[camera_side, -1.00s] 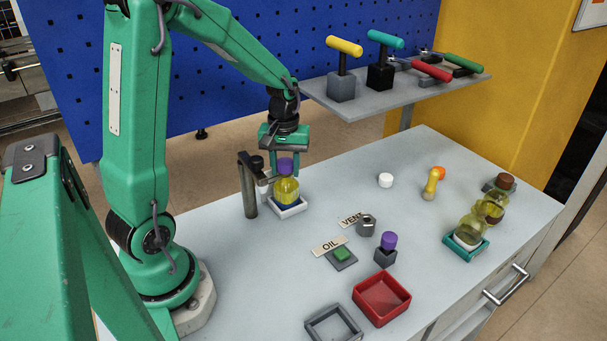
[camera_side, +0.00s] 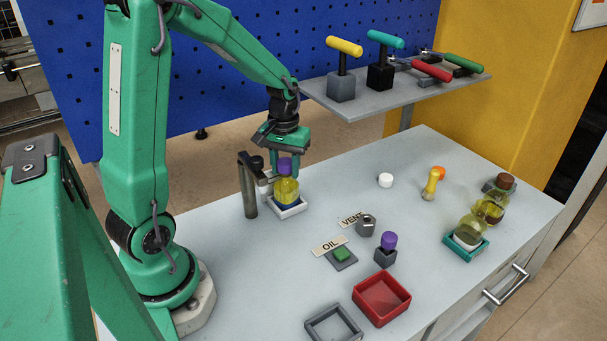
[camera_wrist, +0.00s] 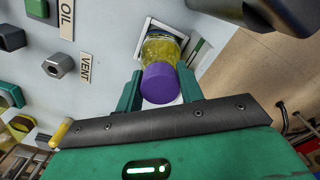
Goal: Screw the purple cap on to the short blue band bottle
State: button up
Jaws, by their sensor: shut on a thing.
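The short blue band bottle (camera_side: 286,193) holds yellow contents and stands upright in a white square holder (camera_side: 291,210). The purple cap (camera_side: 285,165) sits at the top of this bottle, in line with it. My gripper (camera_side: 284,163) points down over the bottle, shut on the purple cap. In the wrist view the purple cap (camera_wrist: 160,84) is between my two green fingers, with the yellow bottle (camera_wrist: 160,48) behind it. The thread between cap and bottle is hidden, so I cannot tell how tight the cap is.
A dark post with an arm (camera_side: 248,185) stands close left of the bottle. Another purple cap (camera_side: 389,240) sits on a grey block. A red tray (camera_side: 382,298), a white cap (camera_side: 385,180) and a teal holder (camera_side: 466,248) with a bottle lie right. A tool shelf (camera_side: 400,95) is behind.

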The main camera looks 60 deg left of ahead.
jog(key=shift+m, duration=0.6)
jog(key=shift+m, duration=0.6)
jog(key=shift+m, duration=1.1)
jog(key=shift+m, duration=0.6)
jog(key=shift+m, duration=0.3)
jog(key=shift+m, duration=0.6)
